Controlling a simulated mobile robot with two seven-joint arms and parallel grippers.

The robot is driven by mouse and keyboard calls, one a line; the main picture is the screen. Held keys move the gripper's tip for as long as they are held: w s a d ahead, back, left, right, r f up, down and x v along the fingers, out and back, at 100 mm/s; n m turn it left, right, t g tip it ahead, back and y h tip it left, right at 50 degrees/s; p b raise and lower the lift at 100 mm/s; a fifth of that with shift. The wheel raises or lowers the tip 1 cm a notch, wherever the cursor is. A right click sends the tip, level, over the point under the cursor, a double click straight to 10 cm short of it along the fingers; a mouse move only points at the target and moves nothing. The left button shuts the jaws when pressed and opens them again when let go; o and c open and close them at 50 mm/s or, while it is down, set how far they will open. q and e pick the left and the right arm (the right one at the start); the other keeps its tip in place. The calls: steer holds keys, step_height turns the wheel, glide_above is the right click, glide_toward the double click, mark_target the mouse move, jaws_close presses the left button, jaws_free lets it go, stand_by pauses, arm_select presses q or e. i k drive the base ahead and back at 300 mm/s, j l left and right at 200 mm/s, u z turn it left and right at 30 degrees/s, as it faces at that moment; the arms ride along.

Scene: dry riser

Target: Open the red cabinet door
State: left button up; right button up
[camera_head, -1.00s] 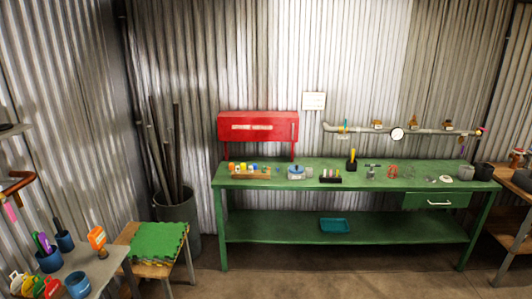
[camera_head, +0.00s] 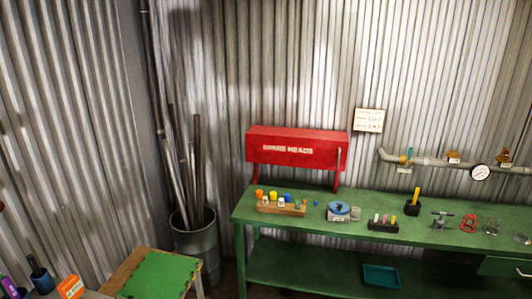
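The red cabinet (camera_head: 296,149) stands on short legs above the back left of the green workbench, against the corrugated wall. Its front door (camera_head: 290,155) bears the words "SPARE HEADS" and looks closed. A vertical metal handle (camera_head: 339,159) sits at the door's right end. Neither of my grippers is in view, and nothing hides the cabinet's front.
The green workbench (camera_head: 330,260) holds a wooden tray (camera_head: 281,209) of coloured items below the cabinet, a blue-topped device (camera_head: 339,211) and a black rack (camera_head: 383,224). A bin of pipes (camera_head: 195,240) and a green-topped stool (camera_head: 160,276) stand left. A pipe with a gauge (camera_head: 480,172) runs along the wall at right.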

mark_target(325, 151)
steer(key=i+l, duration=0.15)
steer(key=l, duration=0.15)
steer(key=i+l, duration=0.35)
steer(key=l, duration=0.25)
steer(key=i+j, duration=0.15)
steer(key=i, duration=0.25)
steer(key=i+j, duration=0.1)
steer(key=i, duration=0.3)
